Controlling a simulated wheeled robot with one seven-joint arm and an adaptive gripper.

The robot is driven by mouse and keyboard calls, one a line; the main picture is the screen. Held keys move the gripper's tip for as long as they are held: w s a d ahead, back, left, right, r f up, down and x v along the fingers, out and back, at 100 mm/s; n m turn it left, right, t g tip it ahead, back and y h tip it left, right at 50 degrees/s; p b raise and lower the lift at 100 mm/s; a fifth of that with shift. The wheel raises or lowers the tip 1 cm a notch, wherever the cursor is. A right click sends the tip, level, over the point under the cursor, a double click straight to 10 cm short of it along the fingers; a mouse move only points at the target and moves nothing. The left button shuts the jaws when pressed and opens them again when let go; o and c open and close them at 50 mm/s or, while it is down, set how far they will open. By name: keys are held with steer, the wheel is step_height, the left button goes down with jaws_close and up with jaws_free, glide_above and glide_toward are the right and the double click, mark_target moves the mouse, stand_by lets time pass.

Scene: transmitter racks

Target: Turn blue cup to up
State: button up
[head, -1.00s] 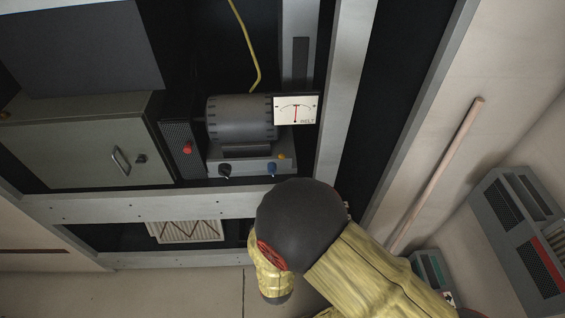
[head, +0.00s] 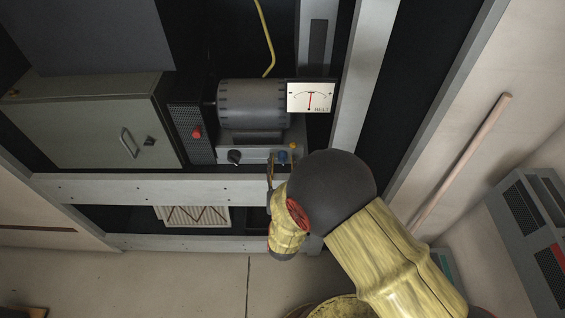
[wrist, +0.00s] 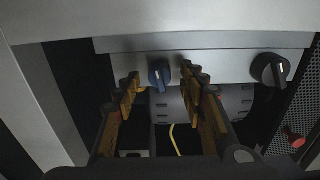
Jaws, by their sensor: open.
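The blue cup appears as a small blue knob (head: 282,157) with a pale line on the front of the grey motor unit in the head view. It also shows in the wrist view (wrist: 159,75), with its line running roughly up and down in that picture. My gripper (wrist: 160,80) is open, with its fingertips on either side of the knob in the wrist view; I cannot tell whether they touch it. In the head view my gripper (head: 280,168) is partly hidden by my arm and overlaps the knob's front.
A black knob (head: 234,157) sits left of the blue one. A motor (head: 250,105), a needle meter (head: 310,97) and a red button (head: 196,134) are close by. A pale rack beam (head: 150,188) runs below. A wooden rod (head: 460,165) leans at right.

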steer(key=shift+w, duration=0.6)
steer(key=c, duration=0.4)
jaws_close()
